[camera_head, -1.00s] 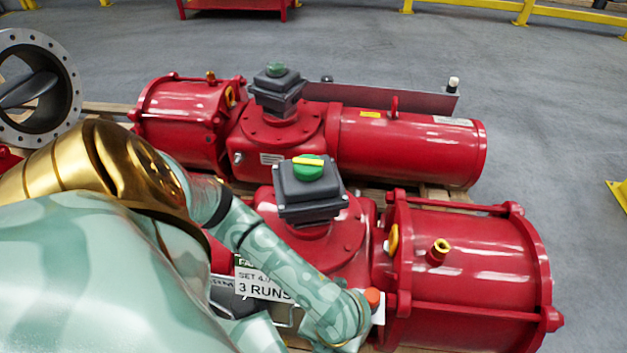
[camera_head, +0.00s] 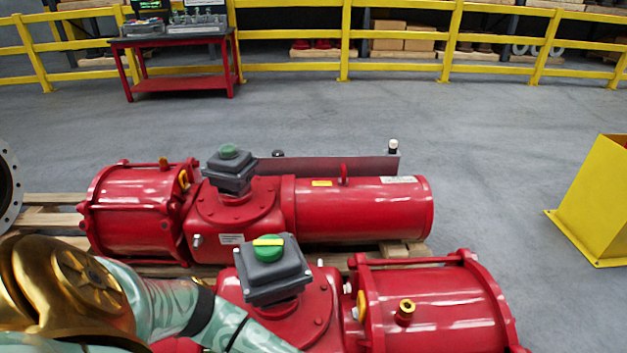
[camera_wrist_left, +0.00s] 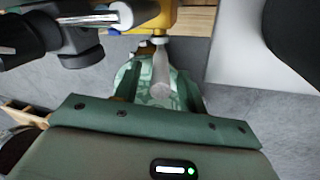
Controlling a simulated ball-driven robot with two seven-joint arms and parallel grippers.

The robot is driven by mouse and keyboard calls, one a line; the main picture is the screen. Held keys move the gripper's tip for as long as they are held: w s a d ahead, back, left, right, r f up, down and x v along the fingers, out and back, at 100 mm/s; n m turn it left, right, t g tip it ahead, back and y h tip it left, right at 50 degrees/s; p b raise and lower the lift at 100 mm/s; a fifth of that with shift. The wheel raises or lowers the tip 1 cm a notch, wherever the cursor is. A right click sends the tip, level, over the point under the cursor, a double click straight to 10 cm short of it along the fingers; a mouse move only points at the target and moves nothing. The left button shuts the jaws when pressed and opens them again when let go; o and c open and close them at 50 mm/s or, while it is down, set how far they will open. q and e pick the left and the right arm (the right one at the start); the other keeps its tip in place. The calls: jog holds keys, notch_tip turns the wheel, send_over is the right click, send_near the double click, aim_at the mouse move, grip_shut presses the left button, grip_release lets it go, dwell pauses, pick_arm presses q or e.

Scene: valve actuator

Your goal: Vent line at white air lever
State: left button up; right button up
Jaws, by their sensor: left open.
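A pale, whitish lever (camera_wrist_left: 161,75) hangs below a yellow fitting (camera_wrist_left: 160,18) in the left wrist view. I cannot tell whether either finger touches the lever. In the head view my left arm reaches down past the near red valve actuator (camera_head: 440,305), and its gripper is below the frame. The lever is not visible there. My right gripper is in neither view.
A second red actuator (camera_head: 360,212) lies behind on a wooden pallet (camera_head: 50,220). Dark indicator boxes with green knobs top both actuators. A yellow post (camera_head: 595,200) stands at right. A red workbench (camera_head: 180,85) and yellow railing (camera_head: 345,50) are behind. Grey floor between is clear.

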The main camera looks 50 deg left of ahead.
pick_arm(q)
jog(key=p+v, duration=1)
jog(key=v, duration=0.6)
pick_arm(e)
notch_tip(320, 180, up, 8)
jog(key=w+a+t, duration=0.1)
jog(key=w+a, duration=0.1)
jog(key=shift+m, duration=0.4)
pick_arm(q)
jog(key=shift+r, duration=0.1)
